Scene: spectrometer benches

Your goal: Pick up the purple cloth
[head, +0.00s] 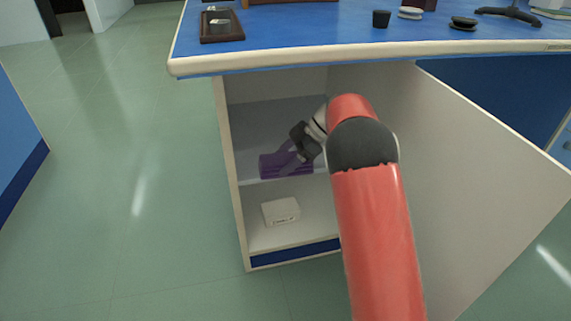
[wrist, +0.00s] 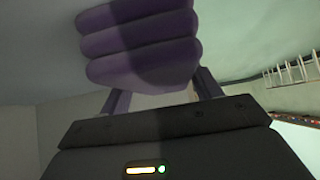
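The purple cloth (head: 270,167) lies folded at the front edge of the upper shelf inside the open cabinet. In the wrist view the cloth (wrist: 135,45) fills the upper middle as several stacked rounded folds. My gripper (head: 290,155) reaches into the cabinet just above and beside the cloth. In the wrist view the fingers of my gripper (wrist: 160,90) stand well apart. The cloth hides the tip of the left finger, and its right edge is close to the right finger. I cannot tell whether either finger touches it.
A white box (head: 281,211) sits on the lower shelf below the cloth. The cabinet door (head: 480,190) stands open to the right, close to my arm. The blue bench top (head: 300,40) overhangs the opening and carries a dark tray (head: 221,27). Open floor lies to the left.

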